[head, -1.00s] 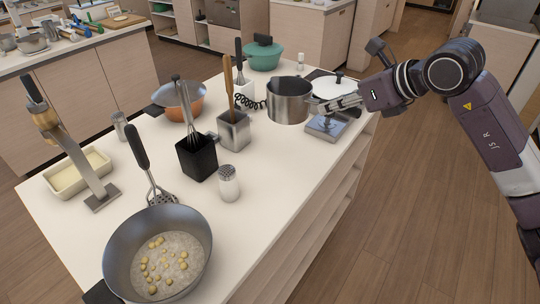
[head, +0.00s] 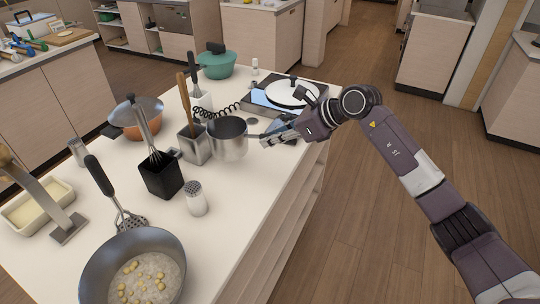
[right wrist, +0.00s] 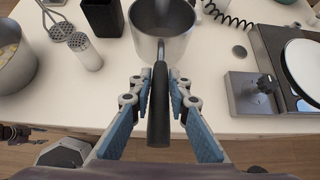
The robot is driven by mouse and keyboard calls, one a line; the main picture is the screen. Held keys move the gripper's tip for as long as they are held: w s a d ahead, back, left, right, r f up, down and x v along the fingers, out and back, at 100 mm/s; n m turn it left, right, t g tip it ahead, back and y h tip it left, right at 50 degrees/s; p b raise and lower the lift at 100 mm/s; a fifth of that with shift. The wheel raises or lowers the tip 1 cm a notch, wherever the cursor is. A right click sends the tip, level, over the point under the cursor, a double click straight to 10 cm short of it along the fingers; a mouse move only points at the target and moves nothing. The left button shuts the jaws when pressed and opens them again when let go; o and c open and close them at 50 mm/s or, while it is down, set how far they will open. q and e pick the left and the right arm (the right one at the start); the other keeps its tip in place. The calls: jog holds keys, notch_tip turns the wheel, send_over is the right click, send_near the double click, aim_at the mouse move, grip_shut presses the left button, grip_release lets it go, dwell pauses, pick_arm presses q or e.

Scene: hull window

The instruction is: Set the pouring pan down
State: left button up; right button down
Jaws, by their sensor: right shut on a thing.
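The pouring pan (head: 227,140) is a steel saucepan, upright at the right side of the white counter. In the right wrist view the pan (right wrist: 163,38) is at top centre, its dark handle (right wrist: 158,105) pointing back between my fingers. My right gripper (head: 272,134) is shut on this handle. In the right wrist view the gripper's (right wrist: 158,105) fingers lie on both sides of it. I cannot tell whether the pan's base touches the counter.
A utensil holder (head: 196,150) stands close left of the pan. A salt shaker (head: 196,199) and a frying pan (head: 105,257) are nearer. A cooker with a white lid (head: 292,93) is behind. Bare counter (head: 228,182) shows in front of the pan.

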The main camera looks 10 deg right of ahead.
notch_tip(320, 180, down, 8)
jog(key=shift+f+p, duration=0.1)
jog(key=shift+p, duration=0.75)
jog(key=c, duration=1.8)
grip_release()
jog(key=b+v, duration=0.3)
jog(key=v, duration=0.9)
